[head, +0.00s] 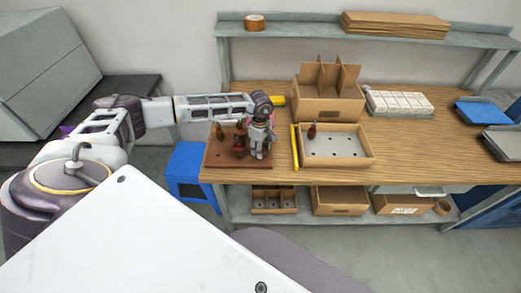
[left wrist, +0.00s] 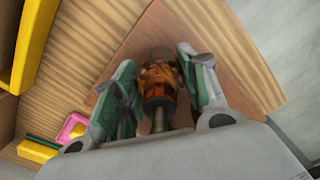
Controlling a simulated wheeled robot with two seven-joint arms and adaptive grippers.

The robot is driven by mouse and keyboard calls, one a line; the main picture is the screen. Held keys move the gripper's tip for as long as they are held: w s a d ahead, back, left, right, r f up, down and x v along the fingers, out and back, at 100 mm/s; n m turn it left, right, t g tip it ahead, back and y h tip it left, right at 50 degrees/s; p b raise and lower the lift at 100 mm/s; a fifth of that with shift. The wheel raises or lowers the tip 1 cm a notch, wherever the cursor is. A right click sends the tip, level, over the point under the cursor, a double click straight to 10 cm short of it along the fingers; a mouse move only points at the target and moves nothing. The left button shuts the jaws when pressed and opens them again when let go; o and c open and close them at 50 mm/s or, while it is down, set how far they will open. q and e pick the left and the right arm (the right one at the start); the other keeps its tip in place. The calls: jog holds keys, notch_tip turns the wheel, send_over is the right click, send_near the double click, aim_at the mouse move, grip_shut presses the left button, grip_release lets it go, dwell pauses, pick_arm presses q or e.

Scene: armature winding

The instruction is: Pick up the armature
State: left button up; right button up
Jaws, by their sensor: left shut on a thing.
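My left gripper (head: 258,150) reaches down over the brown board (head: 222,158) at the table's left part. In the left wrist view its fingers (left wrist: 160,85) are shut on an armature (left wrist: 158,78) with copper windings and a metal shaft. The board lies below it there; I cannot tell whether the armature touches the board. In the head view, other armatures (head: 239,142) stand on the board, left of my gripper. Another armature (head: 311,131) stands in the tray with holes (head: 335,161). My right gripper is not in view.
A yellow bar (head: 295,148) lies between board and tray. A divided cardboard box (head: 327,108) and a box of white blocks (head: 398,103) stand behind. Blue (head: 480,111) and grey trays are at the right. Clear tabletop (head: 415,150) lies right of the tray.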

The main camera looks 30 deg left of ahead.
pick_arm(q)
jog(key=shift+r+b, duration=0.75)
jog(key=shift+r, duration=4.3)
jog(key=shift+s+f, duration=0.1)
jog(key=shift+f, duration=0.05)
